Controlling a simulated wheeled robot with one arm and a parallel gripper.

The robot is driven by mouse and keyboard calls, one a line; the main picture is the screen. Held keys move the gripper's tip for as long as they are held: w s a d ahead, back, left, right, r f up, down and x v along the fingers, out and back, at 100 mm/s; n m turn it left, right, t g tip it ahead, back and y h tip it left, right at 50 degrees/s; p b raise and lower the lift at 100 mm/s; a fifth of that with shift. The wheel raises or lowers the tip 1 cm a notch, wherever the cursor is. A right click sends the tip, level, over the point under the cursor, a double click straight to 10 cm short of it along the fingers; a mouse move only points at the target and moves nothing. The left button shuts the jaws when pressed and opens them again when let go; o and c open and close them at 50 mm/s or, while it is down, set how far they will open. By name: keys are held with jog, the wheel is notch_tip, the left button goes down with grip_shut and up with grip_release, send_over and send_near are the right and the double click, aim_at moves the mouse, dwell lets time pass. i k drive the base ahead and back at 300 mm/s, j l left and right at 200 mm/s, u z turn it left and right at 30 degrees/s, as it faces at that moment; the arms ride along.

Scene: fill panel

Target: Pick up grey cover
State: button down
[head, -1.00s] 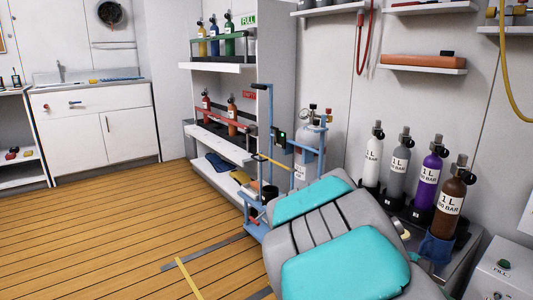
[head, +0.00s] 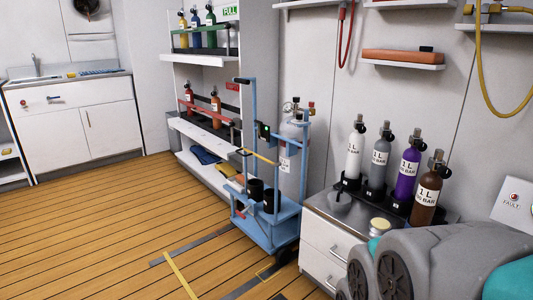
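A small grey piece (head: 340,201) sits on the metal top of the white drawer unit, in front of the white bottle. It may be the grey cover, but it is too small to be sure. A grey bottle (head: 379,166) stands upright behind it in a black rack, between the white bottle (head: 354,155) and the purple bottle (head: 408,168). My grey and teal arm links fill the lower right corner. My gripper's fingers do not show.
A brown bottle (head: 427,192) stands at the rack's right end. A cream round piece (head: 380,224) lies on the metal top. A blue trolley (head: 268,230) with a large grey cylinder (head: 293,155) stands to the left. The wooden floor (head: 110,220) at left is open.

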aim_at(340, 201)
jog(key=i+l+z, duration=0.1)
jog(key=l, duration=0.3)
jog(key=i+l+z, duration=0.1)
jog(key=i+l, duration=0.15)
jog(key=l, duration=0.15)
jog(key=i+l+z, duration=0.1)
jog(key=l, duration=0.3)
jog(key=i, duration=0.05)
